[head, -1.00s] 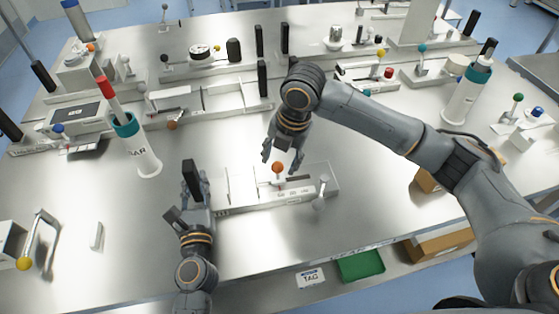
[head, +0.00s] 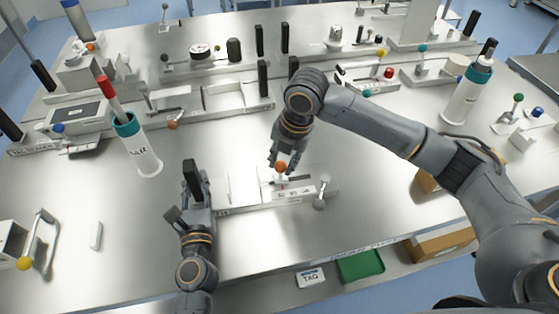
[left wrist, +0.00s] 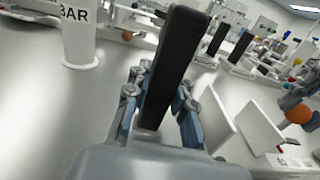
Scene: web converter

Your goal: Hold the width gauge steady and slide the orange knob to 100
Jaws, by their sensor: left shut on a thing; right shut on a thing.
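The width gauge (head: 241,203) is a low white and grey fixture with a scale along its front, lying on the steel table. My left gripper (head: 194,184) is shut on the gauge's upright black handle (left wrist: 172,68) at its left end. The orange knob (head: 281,167) sits on the gauge's slider, right of the white plates, and it also shows in the left wrist view (left wrist: 298,113). My right gripper (head: 286,158) comes down from above and is shut on the orange knob, partly hiding it. The scale numbers are too small to read.
A grey ball-ended lever (head: 321,194) stands at the gauge's right end. A white BAR cylinder (head: 145,153) with a teal rim stands to the left. Other fixtures line the back. The table in front of the gauge is clear.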

